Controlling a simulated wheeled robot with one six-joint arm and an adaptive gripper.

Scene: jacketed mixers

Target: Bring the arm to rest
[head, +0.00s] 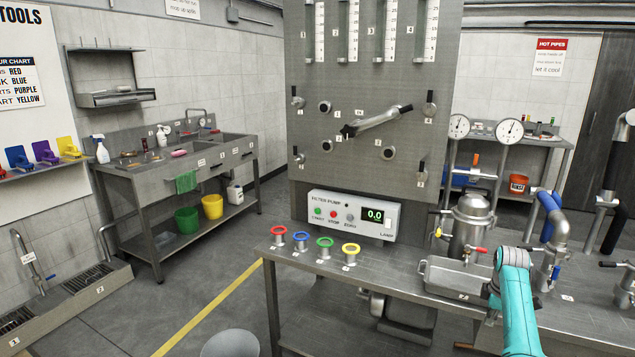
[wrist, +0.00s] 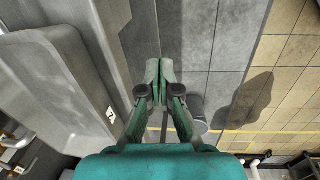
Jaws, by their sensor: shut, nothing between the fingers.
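My gripper (wrist: 158,72) shows in the wrist view with its two teal fingers together and nothing between them. It points over open grey floor, beside a large grey metal surface on the left of that view. In the head view my teal arm (head: 516,300) rises at the lower right in front of the steel bench (head: 340,285). It overlaps the right end of a metal tray (head: 450,278) there; I cannot tell whether they touch. My fingers cannot be made out in the head view.
Four-coloured rings (head: 324,243) on stands line the bench's left part. A steel vessel (head: 470,226) with gauges and pipes stands behind the tray. A grey bin (head: 230,344) stands on the floor at the front. Floor left of the bench is mostly clear, crossed by a yellow line (head: 215,305).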

